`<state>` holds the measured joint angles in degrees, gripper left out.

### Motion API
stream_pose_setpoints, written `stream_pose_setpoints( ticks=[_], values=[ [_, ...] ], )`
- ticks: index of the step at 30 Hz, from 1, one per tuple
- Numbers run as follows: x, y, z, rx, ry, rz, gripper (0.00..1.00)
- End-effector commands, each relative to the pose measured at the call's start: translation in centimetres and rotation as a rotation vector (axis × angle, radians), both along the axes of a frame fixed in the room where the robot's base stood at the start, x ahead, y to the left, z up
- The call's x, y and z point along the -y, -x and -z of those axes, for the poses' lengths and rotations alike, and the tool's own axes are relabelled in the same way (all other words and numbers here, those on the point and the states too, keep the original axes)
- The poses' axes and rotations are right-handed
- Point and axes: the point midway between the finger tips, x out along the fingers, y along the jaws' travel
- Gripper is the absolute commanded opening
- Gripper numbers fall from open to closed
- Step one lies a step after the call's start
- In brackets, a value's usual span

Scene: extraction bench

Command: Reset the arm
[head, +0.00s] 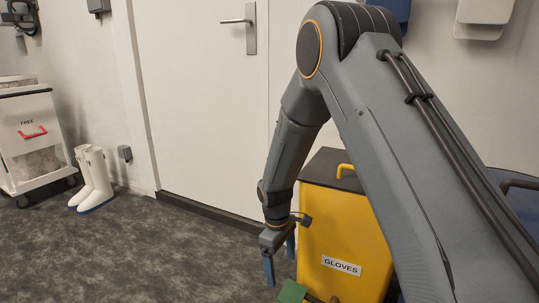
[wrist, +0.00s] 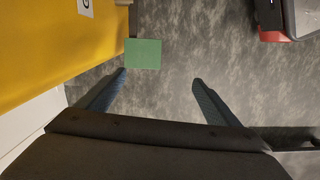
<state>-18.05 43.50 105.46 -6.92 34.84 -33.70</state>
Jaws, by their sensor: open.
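My gripper (head: 279,262) hangs from my bent arm, fingers pointing down, just left of the yellow bin. In the wrist view my gripper (wrist: 160,78) has its two blue fingers spread wide apart with nothing between them. A green square (wrist: 143,54) lies beyond the left fingertip in the wrist view, and it also shows at the bottom of the head view (head: 292,291). My arm covers part of the bin and the wall behind it.
The yellow bin labelled GLOVES (head: 335,235) stands close beside my gripper. A white door (head: 200,110) is behind. White boots (head: 92,178) and a white cart (head: 30,140) stand at the left. The grey floor (head: 150,250) is clear at the lower left.

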Motion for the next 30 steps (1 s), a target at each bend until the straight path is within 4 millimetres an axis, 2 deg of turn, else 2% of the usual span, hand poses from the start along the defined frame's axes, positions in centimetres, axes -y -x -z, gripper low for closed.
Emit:
stream_pose_setpoints(
  ticks=[1,6,11,15,21,24,30],
  values=[
    [-1.1,1.1,-2.4,0.012,-0.01,0.019,0.86],
    [-3.6,5.5,-8.2,0.034,-0.041,0.105,0.86],
    [-5.3,10.4,-12.9,0.046,-0.074,0.185,0.86],
    [-6.2,15.1,-16.3,0.052,-0.105,0.252,0.86],
    [-6.5,21.9,-19.8,0.049,-0.151,0.343,0.86],
    [-6.4,24.6,-20.8,0.044,-0.169,0.379,0.86],
    [-6.0,28.6,-21.9,0.035,-0.196,0.431,0.86]
  ],
)
